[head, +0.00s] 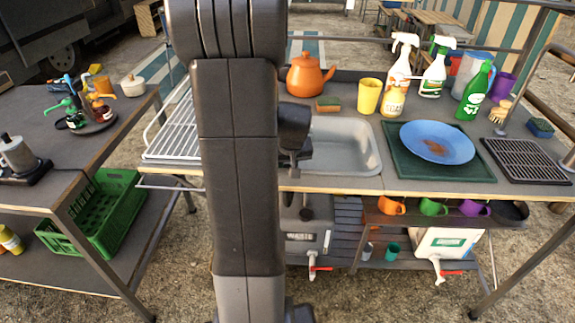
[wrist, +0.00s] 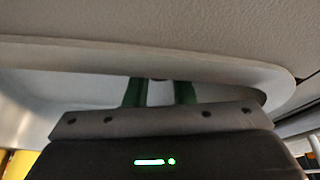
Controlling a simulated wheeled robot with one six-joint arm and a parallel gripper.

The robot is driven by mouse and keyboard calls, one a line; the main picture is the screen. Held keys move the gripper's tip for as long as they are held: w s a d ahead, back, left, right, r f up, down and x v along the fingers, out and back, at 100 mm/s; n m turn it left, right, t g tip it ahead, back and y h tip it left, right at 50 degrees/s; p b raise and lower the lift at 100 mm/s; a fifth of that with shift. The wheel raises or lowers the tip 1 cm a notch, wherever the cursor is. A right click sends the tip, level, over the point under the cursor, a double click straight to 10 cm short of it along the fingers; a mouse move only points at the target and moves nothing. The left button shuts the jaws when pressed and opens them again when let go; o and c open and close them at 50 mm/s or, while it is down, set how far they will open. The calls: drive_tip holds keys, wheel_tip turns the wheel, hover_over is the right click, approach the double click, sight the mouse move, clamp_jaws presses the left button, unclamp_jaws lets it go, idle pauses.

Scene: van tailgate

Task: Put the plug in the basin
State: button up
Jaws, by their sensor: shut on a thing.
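The grey basin (head: 345,150) is set into the counter right of my arm in the head view; its left part is hidden behind my arm. In the wrist view the basin's pale rim and wall (wrist: 60,75) lie behind my fingers. My gripper (wrist: 159,88) is over or in the basin; its height above the floor cannot be told. Two dark green fingers stand a little apart, shut on the plug (wrist: 158,79), of which only a small dark bit shows between the tips. In the head view my arm mostly hides the gripper.
A white dish rack (head: 172,130) stands left of the basin. A kettle (head: 308,75), a sponge (head: 328,104) and a yellow cup (head: 369,96) stand behind it. A blue plate (head: 437,142) on a green mat (head: 400,172) and spray bottles (head: 398,75) are to the right.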

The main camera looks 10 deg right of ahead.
drive_tip(key=o, duration=1)
drive_tip(key=shift+r, duration=0.25)
drive_tip(key=p+v, duration=0.1)
drive_tip(key=v, duration=1)
drive_tip(key=shift+s+r+p, duration=0.25)
drive_tip(key=shift+r+p, duration=0.05)
